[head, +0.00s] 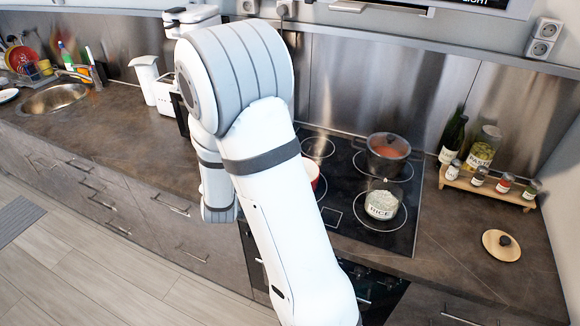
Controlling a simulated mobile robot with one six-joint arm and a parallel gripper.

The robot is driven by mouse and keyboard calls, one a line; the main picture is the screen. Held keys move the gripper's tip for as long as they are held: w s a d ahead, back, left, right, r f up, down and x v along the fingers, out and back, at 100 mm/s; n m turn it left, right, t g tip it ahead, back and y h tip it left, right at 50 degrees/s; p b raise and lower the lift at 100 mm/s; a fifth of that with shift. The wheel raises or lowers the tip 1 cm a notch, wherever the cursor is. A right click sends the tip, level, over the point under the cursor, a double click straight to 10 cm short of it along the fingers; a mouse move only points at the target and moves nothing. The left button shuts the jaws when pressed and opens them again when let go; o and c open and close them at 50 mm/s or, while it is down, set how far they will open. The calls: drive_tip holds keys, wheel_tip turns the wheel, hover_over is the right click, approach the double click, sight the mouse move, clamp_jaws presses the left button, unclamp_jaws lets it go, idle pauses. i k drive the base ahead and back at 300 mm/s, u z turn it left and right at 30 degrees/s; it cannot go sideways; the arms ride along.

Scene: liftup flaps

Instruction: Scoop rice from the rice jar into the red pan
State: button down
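The rice jar (382,205) is a glass jar labelled RICE. It stands upright on the front right of the black cooktop with white rice inside, and no lid shows on it. The red pan (315,176) is on the left part of the cooktop. Only its right edge shows, with a red side and a pale inside; my arm hides the rest. My gripper cannot be made out, and no scoop or spoon can be made out.
A dark pot (388,157) with reddish contents stands behind the rice jar. A wooden rack (488,186) with spice jars and bottles is at the right. A round lid (501,245) lies on the right counter. The counter (120,130) left of my arm is mostly clear.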

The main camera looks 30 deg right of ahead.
sight(382, 213)
drive_tip(key=u, duration=0.6)
drive_tip(key=i, duration=0.1)
drive_tip(key=z, duration=3.05)
drive_tip(key=k, duration=1.05)
drive_tip(key=u, duration=0.6)
drive_tip(key=i, duration=1)
drive_tip(key=u, duration=0.05)
